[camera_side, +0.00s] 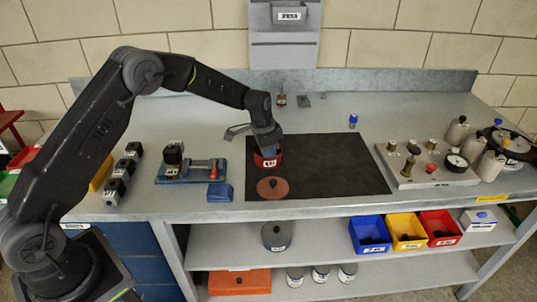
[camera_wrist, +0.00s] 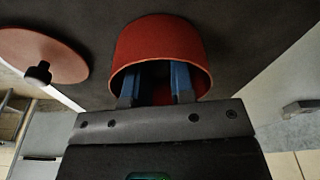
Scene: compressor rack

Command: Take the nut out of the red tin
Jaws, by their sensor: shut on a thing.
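The red tin (camera_side: 270,161) stands upright on the black mat, with a white label on its front. It also shows in the wrist view (camera_wrist: 160,42), with its open mouth toward the camera. My gripper (camera_wrist: 157,85) has both blue fingers down inside the tin's mouth, closed on the nut with a gap between them. The nut itself is hidden by the fingers and the tin's wall. In the side view my gripper (camera_side: 266,143) comes into the tin from above. The tin's round red lid (camera_side: 272,188), with a black knob, lies flat in front of the tin.
The black mat (camera_side: 335,175) is clear to the right of the tin. A blue fixture (camera_side: 190,170) and a blue block (camera_side: 220,192) stand to the left. A grey valve panel (camera_side: 425,170) and several grey bottles stand to the right. A small blue item (camera_side: 353,121) is behind the mat.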

